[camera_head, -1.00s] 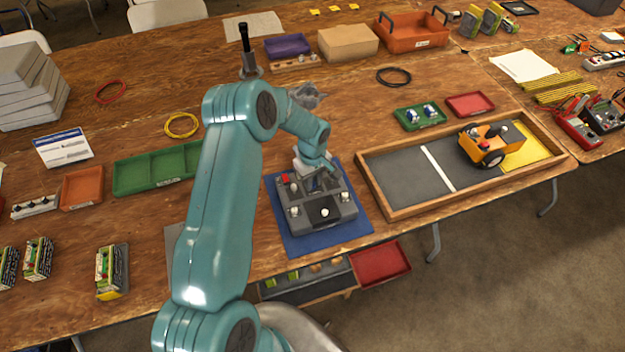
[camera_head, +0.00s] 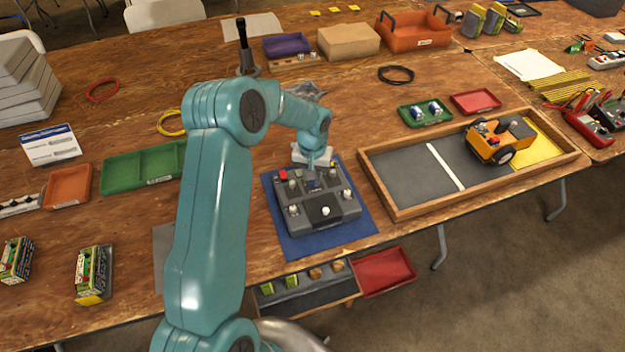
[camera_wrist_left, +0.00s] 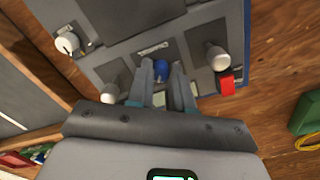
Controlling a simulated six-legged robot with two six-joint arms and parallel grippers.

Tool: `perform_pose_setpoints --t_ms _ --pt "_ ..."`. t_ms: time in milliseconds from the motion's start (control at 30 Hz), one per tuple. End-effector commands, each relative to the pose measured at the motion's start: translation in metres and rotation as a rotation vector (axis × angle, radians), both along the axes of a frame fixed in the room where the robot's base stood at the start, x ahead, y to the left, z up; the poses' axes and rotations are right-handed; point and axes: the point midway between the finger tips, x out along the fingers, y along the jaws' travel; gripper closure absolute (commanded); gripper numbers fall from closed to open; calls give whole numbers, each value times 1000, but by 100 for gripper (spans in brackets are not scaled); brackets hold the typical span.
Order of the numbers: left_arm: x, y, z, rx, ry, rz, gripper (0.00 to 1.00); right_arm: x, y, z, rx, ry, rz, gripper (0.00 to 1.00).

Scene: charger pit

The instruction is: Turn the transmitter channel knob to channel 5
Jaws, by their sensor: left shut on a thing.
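The grey transmitter (camera_head: 326,212) lies on a blue mat (camera_head: 345,232) at the table's front edge, in the middle of the head view. It carries several white knobs and sticks and a red switch (camera_head: 283,174). A blue knob (camera_wrist_left: 161,70) sits in its panel under a small label in the wrist view. My left gripper (camera_head: 313,178) reaches down onto the transmitter from behind. In the wrist view its two fingers stand on either side of the blue knob and are shut on it. The knob's channel marking cannot be read. My right gripper is not in view.
A wood-framed tray (camera_head: 395,208) with an orange vehicle (camera_head: 497,140) stands to the right. A drawer-like box (camera_head: 312,288) and a red tray (camera_head: 384,272) are below the table's front edge.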

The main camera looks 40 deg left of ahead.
Motion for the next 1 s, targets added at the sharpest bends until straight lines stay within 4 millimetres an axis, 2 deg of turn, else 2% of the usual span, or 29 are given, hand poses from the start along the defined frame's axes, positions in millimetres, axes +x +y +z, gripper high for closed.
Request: perform_pose_setpoints --t_ms 400,967,1000 --pt "1 1 1 2 -4 -195 100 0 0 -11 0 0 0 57" --pt "1 1 2 2 -4 -225 100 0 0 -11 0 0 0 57" --pt "1 1 2 1 -3 -225 76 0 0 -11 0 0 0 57"
